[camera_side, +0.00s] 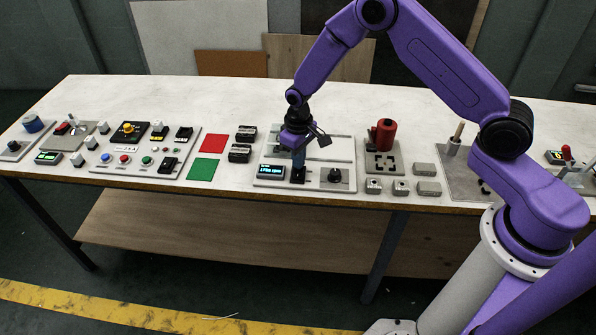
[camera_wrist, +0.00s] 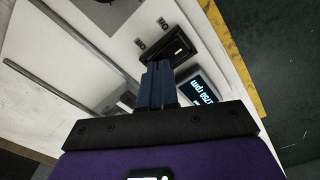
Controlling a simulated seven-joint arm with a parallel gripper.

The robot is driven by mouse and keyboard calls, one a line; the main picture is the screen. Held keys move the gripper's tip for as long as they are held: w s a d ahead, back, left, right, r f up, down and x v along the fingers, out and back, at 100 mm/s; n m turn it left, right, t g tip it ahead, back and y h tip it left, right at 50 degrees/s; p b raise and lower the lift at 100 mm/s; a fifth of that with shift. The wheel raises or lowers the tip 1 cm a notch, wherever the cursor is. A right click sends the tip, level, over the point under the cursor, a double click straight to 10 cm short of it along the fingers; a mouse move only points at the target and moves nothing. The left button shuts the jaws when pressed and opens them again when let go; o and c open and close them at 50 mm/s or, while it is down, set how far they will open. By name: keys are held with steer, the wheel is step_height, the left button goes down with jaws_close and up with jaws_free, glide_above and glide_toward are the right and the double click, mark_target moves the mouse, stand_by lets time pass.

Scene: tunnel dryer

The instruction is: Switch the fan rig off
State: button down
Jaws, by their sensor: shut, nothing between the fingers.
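The fan rig is a light panel (camera_side: 315,185) in the middle of the bench. Its lit display (camera_side: 270,171) reads about 1750 rpm; the display (camera_wrist: 203,90) also shows in the wrist view. A black switch (camera_side: 298,177) sits right of the display, and a dark knob (camera_side: 334,175) is further right. In the wrist view the black switch (camera_wrist: 168,47) has two small labels beside it. My gripper (camera_side: 298,166) is shut and empty, pointing down at the switch. Its blue fingers (camera_wrist: 158,68) hide part of the switch; I cannot tell whether they touch it.
A control panel (camera_side: 125,169) with buttons and red and green pads (camera_side: 207,169) lie to the left. A red cylinder (camera_side: 383,133) on a stand and several small grey blocks (camera_side: 428,188) are to the right. The bench's back strip is clear.

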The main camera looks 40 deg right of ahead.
steer(key=shift+f, duration=0.4)
steer(key=shift+r, duration=3.5)
steer(key=shift+r, duration=0.1)
steer(key=s+a+r+n, duration=0.35)
steer(key=s+r, duration=0.75)
steer(key=s, duration=0.4)
steer(key=s+d+r+n, duration=0.2)
steer(key=s+d+n, duration=0.1)
steer(key=s, duration=0.7)
steer(key=s+d+r+n, duration=0.3)
steer(key=s+d, duration=0.2)
steer(key=s, duration=0.5)
steer(key=shift+s, duration=0.15)
